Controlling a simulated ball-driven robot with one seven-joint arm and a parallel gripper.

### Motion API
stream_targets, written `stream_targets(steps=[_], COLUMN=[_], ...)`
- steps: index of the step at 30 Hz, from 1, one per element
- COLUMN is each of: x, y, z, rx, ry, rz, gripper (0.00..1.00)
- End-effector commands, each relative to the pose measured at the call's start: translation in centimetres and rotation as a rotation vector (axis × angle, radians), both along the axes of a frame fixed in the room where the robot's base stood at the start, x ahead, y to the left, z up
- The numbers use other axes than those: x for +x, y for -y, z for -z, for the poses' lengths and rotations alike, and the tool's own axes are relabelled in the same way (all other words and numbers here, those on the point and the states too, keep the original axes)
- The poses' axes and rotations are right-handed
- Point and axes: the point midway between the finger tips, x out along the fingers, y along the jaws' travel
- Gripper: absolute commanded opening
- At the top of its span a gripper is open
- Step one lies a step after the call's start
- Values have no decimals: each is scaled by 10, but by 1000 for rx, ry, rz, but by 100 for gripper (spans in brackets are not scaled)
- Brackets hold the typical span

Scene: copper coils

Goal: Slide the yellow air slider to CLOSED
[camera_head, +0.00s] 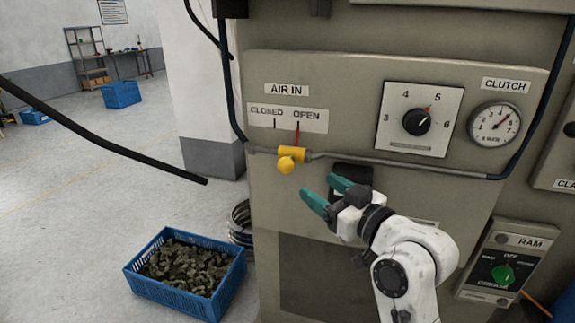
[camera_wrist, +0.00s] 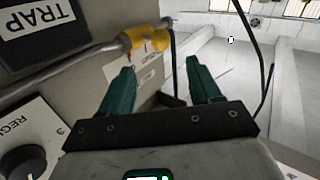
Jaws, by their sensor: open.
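The yellow air slider (camera_head: 289,157) sits on a grey horizontal pipe below the AIR IN label. Its red pointer (camera_head: 297,134) stands under the OPEN mark, right of the CLOSED mark (camera_head: 267,113). A round yellow knob hangs at its front. My gripper (camera_head: 320,194), with teal fingers, is open and empty, below and right of the slider, apart from it. In the wrist view the slider (camera_wrist: 146,40) shows beyond the two fingertips (camera_wrist: 158,68), nearer the left finger, with a clear gap.
The pipe (camera_head: 415,167) runs right along the panel below a dial (camera_head: 421,119) and a gauge (camera_head: 495,123). A black cable (camera_head: 100,144) crosses at left. A blue crate (camera_head: 172,295) of metal pieces stands on the floor. Space left of the panel is open.

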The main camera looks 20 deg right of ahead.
Motion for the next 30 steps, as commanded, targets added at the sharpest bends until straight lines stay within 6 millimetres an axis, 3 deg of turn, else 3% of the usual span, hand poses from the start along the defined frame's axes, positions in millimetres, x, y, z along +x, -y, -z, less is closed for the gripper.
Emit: stream_targets(steps=[16,21,30], x=[83,95,97], y=[-27,-31,-32], z=[-1,1,1], rx=[-3,-2,-2], ry=[-5,-4,-3], rz=[-1,0,1], gripper=[63,63,63])
